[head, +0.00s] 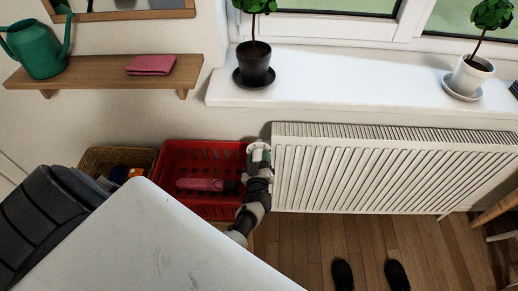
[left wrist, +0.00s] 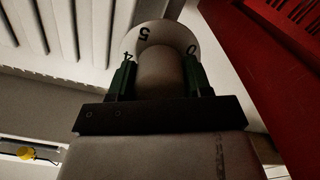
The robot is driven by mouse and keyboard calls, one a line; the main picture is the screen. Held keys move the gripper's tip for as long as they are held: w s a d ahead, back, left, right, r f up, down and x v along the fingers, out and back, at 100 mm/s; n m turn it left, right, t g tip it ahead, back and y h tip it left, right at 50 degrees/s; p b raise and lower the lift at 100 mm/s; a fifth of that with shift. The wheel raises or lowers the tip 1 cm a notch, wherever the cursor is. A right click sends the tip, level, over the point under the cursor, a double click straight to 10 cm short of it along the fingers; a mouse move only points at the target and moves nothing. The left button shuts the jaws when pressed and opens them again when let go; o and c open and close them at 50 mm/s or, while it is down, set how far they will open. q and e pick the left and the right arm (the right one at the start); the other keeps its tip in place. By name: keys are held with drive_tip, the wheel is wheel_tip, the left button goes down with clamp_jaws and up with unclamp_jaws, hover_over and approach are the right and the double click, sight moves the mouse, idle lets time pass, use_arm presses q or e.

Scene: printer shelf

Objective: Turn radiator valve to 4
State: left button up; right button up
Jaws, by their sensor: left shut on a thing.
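The radiator valve (head: 257,146) is a white round knob at the left end of the white ribbed radiator (head: 390,165). My left gripper (head: 259,157) reaches up to it from below and largely covers it in the head view. In the left wrist view the valve (left wrist: 160,62) sits between the two green fingers of my left gripper (left wrist: 160,80), which is shut on it. The dial's dark figures 4, 5 and 0 show there, with 5 near the top, 4 by the left finger and 0 by the right. The pointer mark is not visible. My right gripper is not in view.
A red crate (head: 229,209) with a pink item (head: 200,184) stands just left of the valve, beside a wicker basket (head: 100,156). Above the radiator, the windowsill (head: 330,82) bears two potted plants. A wooden shelf (head: 105,73) holds a green watering can (head: 38,47).

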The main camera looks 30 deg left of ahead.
use_arm(q)
drive_tip(key=shift+d+f+m, duration=0.1)
drive_tip(key=shift+m, duration=1.4)
drive_tip(key=o, duration=0.9)
